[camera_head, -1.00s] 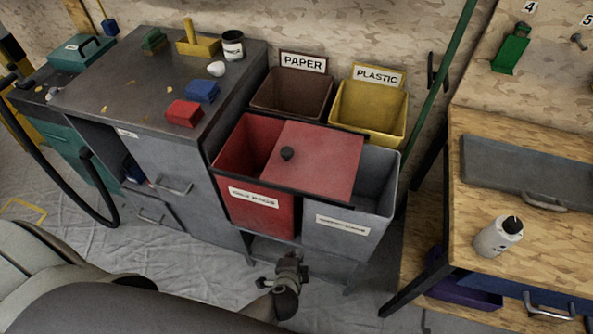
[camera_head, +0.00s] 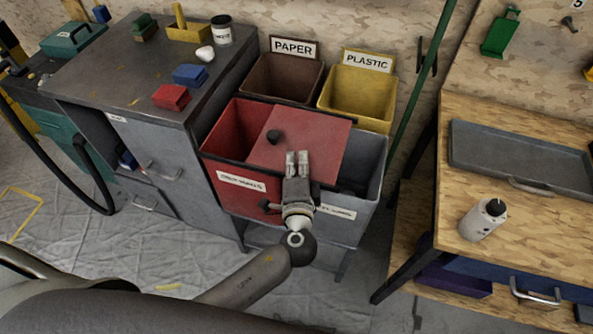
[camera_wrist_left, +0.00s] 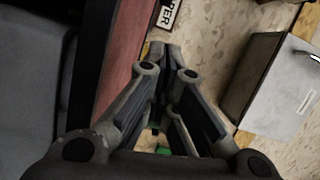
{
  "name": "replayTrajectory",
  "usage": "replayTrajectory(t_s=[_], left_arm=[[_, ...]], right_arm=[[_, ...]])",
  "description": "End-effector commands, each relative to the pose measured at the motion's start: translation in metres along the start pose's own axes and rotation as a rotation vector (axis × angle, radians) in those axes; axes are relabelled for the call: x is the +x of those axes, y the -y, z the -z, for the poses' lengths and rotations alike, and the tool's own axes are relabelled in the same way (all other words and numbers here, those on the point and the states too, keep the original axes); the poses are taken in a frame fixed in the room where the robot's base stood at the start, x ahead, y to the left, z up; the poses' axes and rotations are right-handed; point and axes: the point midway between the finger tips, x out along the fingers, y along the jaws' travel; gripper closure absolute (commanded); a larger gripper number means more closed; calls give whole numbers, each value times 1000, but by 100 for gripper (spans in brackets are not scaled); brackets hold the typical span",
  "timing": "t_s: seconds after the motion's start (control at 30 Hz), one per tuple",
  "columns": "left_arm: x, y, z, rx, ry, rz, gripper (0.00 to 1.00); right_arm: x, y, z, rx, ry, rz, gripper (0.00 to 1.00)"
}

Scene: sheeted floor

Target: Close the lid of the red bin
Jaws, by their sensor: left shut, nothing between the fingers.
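The red bin (camera_head: 227,185) stands at the front left of the group of four bins, with a label on its front. Its flat red lid (camera_head: 312,138) has a black knob (camera_head: 273,136) and is slid to the right. It covers the right part of the red bin and part of the grey bin, and the left part of the red bin is open. My left gripper (camera_head: 297,158) is shut and empty, over the front part of the lid and right of the knob. In the left wrist view the fingers (camera_wrist_left: 168,60) are together, with a red surface beside them. My right gripper is not in view.
The grey bin (camera_head: 368,200) is right of the red bin. The brown PAPER bin (camera_head: 283,78) and the yellow PLASTIC bin (camera_head: 357,95) stand behind. A grey cabinet (camera_head: 100,85) is at left, a wooden workbench (camera_head: 510,220) at right. A green pole (camera_head: 420,85) leans behind.

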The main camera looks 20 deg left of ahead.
Motion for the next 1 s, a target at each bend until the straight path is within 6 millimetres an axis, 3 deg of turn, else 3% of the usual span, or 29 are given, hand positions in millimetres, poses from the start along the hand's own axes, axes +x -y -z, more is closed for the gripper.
replayTrajectory(t_s=[0.13, 0.33, 0.87, 1.0], left_arm=[[30, 3, 0, 1, 1, 2, 100], [48, 1, -21, 2, 1, -1, 100], [55, -1, -29, -1, 0, -2, 100], [58, 0, -39, 0, 1, -1, 100]], right_arm=[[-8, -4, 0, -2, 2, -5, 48], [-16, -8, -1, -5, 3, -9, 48], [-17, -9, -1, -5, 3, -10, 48], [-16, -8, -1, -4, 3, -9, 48]])
